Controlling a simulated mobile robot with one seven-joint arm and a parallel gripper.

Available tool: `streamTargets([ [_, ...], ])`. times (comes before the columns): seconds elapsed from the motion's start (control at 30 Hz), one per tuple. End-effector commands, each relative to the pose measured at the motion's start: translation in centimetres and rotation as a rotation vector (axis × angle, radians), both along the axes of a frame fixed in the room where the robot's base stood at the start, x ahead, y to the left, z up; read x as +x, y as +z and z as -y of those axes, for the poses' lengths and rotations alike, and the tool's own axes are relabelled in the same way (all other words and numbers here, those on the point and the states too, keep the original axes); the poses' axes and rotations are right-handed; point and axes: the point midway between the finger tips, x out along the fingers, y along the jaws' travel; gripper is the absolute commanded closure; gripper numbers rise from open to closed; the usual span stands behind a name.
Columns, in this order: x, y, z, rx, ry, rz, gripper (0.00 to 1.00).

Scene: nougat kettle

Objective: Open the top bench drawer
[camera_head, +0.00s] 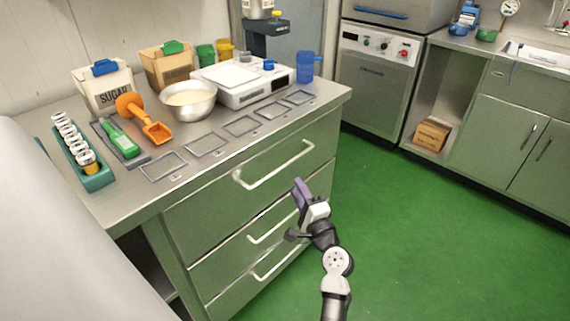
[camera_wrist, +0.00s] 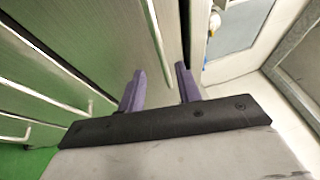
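The bench (camera_head: 335,92) is grey-green with a steel top and a stack of three drawers. The top drawer (camera_head: 215,190) looks shut, and its pale bar handle (camera_head: 275,168) runs along its front. My gripper (camera_head: 300,192) has purple fingers and is in front of the drawers, just below and right of the top handle in the head view. In the wrist view my gripper (camera_wrist: 160,88) is open, with its fingers apart and nothing held. A pale handle bar (camera_wrist: 157,45) lies ahead, lined up with the gap between the fingers; contact cannot be told.
Two lower drawer handles (camera_head: 270,262) also stick out; bars show at left in the wrist view (camera_wrist: 50,68). The bench top holds a bowl (camera_head: 188,100), a scale (camera_head: 245,80) and a blue jug (camera_head: 305,66). The green floor (camera_head: 420,230) right of the bench is clear.

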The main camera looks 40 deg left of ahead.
Motion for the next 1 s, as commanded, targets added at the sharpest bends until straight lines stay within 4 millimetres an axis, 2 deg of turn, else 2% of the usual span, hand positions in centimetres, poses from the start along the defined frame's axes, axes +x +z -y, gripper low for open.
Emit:
streamTargets([
  [0.03, 0.5, 0.6, -1.2, 0.0, 0.004, 0.002, 0.66],
  [0.2, 2.1, 1.3, -4.4, 0.0, 0.003, 0.003, 0.66],
  [0.43, 3.8, 1.8, -7.4, 0.0, 0.001, 0.002, 0.66],
  [0.6, 4.2, 1.8, -8.4, 0.0, 0.0, 0.002, 0.66],
  [0.87, 4.3, 1.8, -8.5, 0.0, -0.001, 0.003, 0.66],
  [0.9, 4.3, 1.8, -8.5, 0.0, -0.001, 0.003, 0.67],
  [1.0, 4.3, 1.8, -8.5, 0.0, -0.001, 0.003, 0.8],
])
